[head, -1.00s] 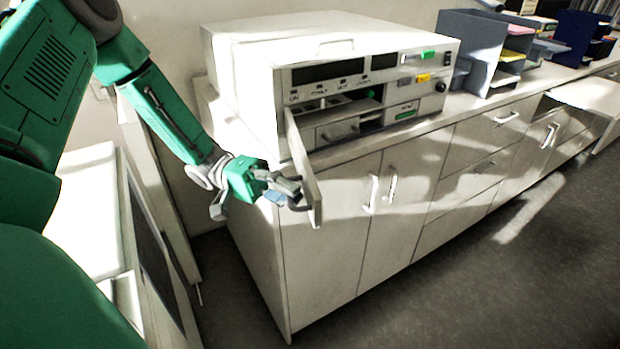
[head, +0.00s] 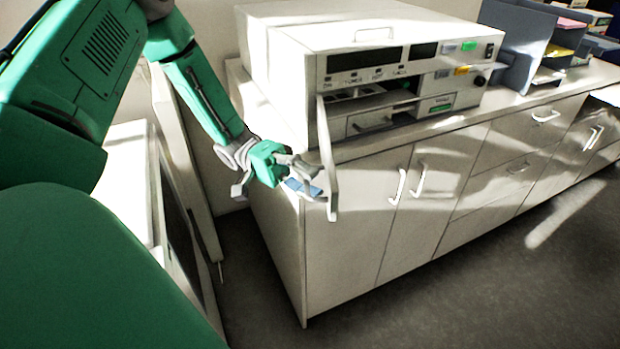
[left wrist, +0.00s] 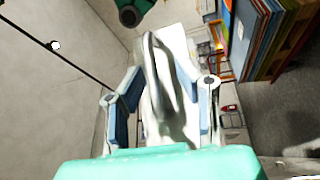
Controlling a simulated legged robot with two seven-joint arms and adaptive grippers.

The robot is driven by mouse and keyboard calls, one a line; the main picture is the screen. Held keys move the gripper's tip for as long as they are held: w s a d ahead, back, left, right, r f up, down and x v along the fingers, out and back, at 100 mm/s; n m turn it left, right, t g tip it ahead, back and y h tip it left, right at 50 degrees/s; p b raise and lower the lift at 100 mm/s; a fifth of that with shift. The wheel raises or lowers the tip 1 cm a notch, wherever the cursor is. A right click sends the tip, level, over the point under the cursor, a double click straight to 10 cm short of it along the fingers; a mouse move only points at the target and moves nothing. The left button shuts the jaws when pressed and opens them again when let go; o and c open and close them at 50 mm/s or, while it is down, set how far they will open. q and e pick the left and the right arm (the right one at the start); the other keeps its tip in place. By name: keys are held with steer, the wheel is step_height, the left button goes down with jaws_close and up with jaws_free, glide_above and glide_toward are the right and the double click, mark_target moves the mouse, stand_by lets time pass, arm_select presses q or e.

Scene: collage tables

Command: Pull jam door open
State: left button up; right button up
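The jam door (head: 328,150) is a tall pale panel at the left of the front of a white office machine (head: 290,60). It stands swung outward from its left side, and the bay behind it is exposed. My left gripper (head: 305,180) is at the door's outer face, near its free edge, by a handle that is partly hidden in the head view. In the left wrist view a pale curved handle (left wrist: 163,85) lies between the two blue-padded fingers of my left gripper (left wrist: 163,75). The fingers are spread, with gaps beside the handle. My right gripper is out of view.
The machine stands on a white cabinet counter (head: 460,119) with handled doors and drawers. Paper trays (head: 515,45) stand to its right. A white unit (head: 125,180) is close to my left arm. The dark floor (head: 450,300) in front is clear.

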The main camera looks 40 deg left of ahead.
arm_select(q)
steer(key=shift+s+a, duration=0.1)
steer(key=shift+a, duration=0.15)
steer(key=a+f, duration=0.1)
steer(key=a, duration=1)
steer(key=shift+a+f, duration=0.35)
steer(key=shift+d, duration=0.2)
steer(key=shift+a, duration=0.1)
